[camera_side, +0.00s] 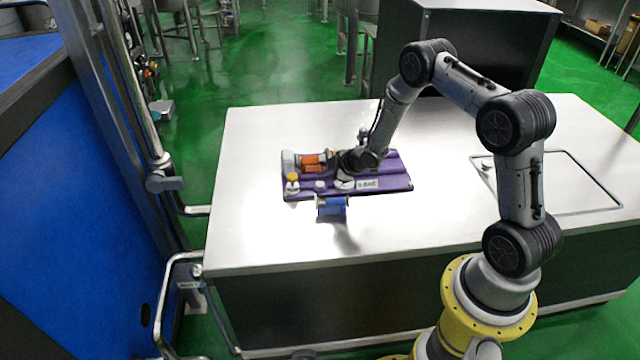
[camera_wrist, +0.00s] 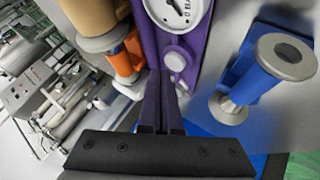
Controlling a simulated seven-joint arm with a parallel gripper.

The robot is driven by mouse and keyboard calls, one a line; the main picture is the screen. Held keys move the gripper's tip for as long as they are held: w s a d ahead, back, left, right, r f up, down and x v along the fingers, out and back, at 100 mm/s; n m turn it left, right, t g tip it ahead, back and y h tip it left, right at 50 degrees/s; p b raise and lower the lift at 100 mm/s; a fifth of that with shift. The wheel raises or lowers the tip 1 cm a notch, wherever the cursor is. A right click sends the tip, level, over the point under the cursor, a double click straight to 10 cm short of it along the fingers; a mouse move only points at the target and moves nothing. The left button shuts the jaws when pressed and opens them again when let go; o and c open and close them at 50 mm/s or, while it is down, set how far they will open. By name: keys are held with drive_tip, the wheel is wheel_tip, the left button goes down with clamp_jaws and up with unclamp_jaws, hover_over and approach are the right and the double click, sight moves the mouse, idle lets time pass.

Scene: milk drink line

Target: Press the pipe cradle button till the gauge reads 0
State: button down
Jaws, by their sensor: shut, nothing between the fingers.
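The purple pipe cradle (camera_side: 398,166) lies on the white table. A white round gauge (camera_side: 345,181) stands on its front side, beside a label that seems to read BAR. In the wrist view the gauge dial (camera_wrist: 178,8) is cut off at the top, so its reading cannot be told. A pale round button (camera_wrist: 178,54) sits on the purple surface below the dial. My gripper (camera_wrist: 160,74) is shut and empty, its dark fingertips just below and left of the button in that picture, seemingly apart from it. In the side view my gripper (camera_side: 336,158) is low over the cradle.
An orange pipe piece (camera_side: 312,160) and a yellow knob (camera_side: 292,177) are at the cradle's left end. The table's front is clear.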

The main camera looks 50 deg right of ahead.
sight(323, 185)
drive_tip(key=shift+r, duration=0.25)
drive_tip(key=shift+r, duration=2.45)
drive_tip(key=shift+a, duration=0.1)
